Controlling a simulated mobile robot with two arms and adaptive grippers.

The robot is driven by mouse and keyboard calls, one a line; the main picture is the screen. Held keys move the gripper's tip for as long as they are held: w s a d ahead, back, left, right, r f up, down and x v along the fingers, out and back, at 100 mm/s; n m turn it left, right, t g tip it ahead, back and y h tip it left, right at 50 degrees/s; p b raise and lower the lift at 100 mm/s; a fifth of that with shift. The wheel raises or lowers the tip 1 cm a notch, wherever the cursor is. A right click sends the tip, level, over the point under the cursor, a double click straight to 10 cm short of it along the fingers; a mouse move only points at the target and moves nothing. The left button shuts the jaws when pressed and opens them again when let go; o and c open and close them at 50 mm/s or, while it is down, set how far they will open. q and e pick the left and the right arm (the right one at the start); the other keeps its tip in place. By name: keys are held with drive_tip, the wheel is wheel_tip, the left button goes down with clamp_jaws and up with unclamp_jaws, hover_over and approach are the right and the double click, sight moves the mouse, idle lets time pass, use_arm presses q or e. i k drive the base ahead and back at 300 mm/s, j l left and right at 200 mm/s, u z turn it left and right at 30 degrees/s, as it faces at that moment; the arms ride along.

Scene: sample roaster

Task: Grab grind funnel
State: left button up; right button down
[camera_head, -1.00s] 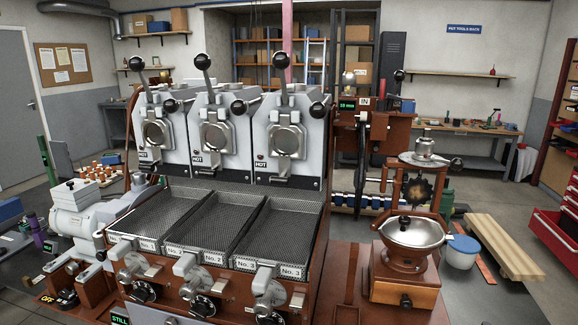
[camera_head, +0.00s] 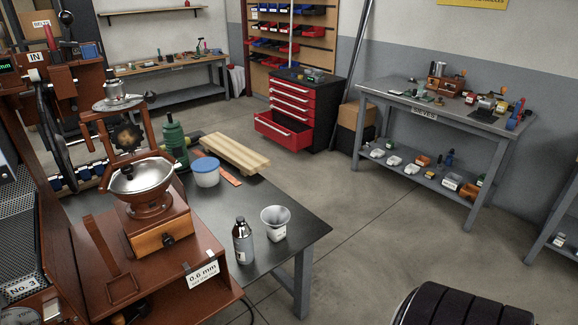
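A pale grey funnel-shaped piece (camera_head: 275,217), likely the grind funnel, stands upright near the front right corner of the dark table. It has a wide round mouth on top and a white lower part with a small dark label, too small to read. A grey bottle (camera_head: 243,241) with a dark cap stands just left of it, with a small gap. The brown hand grinder (camera_head: 150,205) with a metal bowl is farther left. Neither gripper shows in the head view.
The dark table (camera_head: 305,228) has bare room around the funnel. A blue-lidded tub (camera_head: 206,172) and a green bottle (camera_head: 175,145) stand behind.

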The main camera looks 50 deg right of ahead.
sight(276, 217)
drive_tip(key=l+z, duration=0.1)
drive_tip(key=z, duration=1.3)
